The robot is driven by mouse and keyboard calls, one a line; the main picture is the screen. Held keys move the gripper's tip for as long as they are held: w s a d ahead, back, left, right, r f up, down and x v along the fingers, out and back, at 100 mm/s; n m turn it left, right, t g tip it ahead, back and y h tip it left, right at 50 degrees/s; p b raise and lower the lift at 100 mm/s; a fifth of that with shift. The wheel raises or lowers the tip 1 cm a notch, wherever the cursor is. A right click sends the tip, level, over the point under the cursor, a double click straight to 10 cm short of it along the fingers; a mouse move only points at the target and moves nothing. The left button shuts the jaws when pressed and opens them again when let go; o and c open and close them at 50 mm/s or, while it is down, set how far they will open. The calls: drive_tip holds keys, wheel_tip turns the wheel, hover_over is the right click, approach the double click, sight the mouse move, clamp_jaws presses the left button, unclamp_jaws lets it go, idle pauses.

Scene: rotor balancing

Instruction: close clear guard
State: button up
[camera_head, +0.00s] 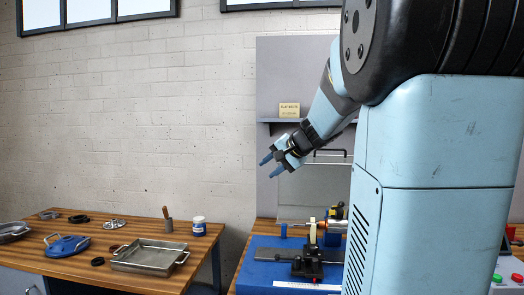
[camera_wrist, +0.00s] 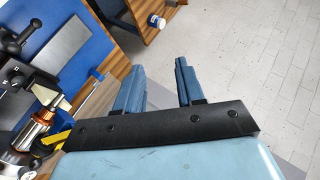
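An upright, pale see-through panel (camera_head: 312,192) with a dark bar handle (camera_head: 330,152) along its top stands behind the rotor stand; it looks like the clear guard, raised. Its right part is hidden behind my arm. My gripper (camera_head: 271,166) is in the air just left of the panel's upper edge and handle, its fingers pointing down and left. The fingers are apart with nothing between them, which the wrist view (camera_wrist: 157,72) also shows. The rotor (camera_head: 320,225) lies on its stand below; its copper windings show in the wrist view (camera_wrist: 42,128). I cannot make out the guard surely in the wrist view.
A blue base plate (camera_head: 265,272) carries the stand on the right wooden bench. A gap separates the benches. A shelf with a yellow sign (camera_head: 289,110) is behind.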

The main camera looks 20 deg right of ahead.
drive_tip(key=w+d+r+m+t+h, duration=0.1)
drive_tip(key=w+d+m+t, duration=0.2)
drive_tip(key=d, duration=0.7)
drive_tip(key=w+d+r+m+t+h, duration=0.1)
drive_tip(key=w+d+m, duration=0.3)
drive_tip(key=d, duration=0.7)
drive_tip(key=d+m+t+h, duration=0.3)
drive_tip(key=d+m+h, duration=0.15)
drive_tip(key=d, duration=1.45)
drive_tip(key=shift+n, duration=0.25)
drive_tip(key=w, duration=0.4)
drive_tip(key=w+d+f, duration=0.1)
drive_tip(key=w, duration=0.4)
drive_tip(key=w+f, duration=0.1)
drive_tip(key=w, duration=0.4)
drive_tip(key=shift+d+f, duration=0.15)
drive_tip(key=shift+d, duration=0.2)
drive_tip(key=shift+s, duration=0.1)
clamp_jaws()
drive_tip(key=shift+f, duration=0.1)
